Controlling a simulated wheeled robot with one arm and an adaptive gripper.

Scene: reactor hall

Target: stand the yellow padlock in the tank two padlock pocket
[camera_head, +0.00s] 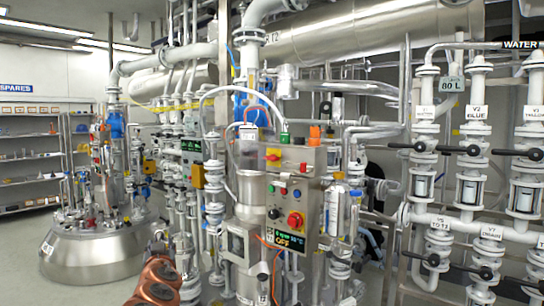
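I cannot pick out the yellow padlock or its pocket for certain. A grey control box (291,195) stands in the middle, with red, green and blue buttons, a large red knob and a small display reading OFF. On its top edge sit a green piece (284,138) and an orange piece (314,133); they are too small to identify. My gripper is not in view; copper-coloured rounded parts at the bottom left look like my arm.
A steel vessel (95,258) with pipework stands at the left, before shelves (30,150) marked SPARES. White valves with black handles (470,150) fill the right. A horizontal steel tank (370,35) spans the top. Pipes crowd the middle; floor room is hard to see.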

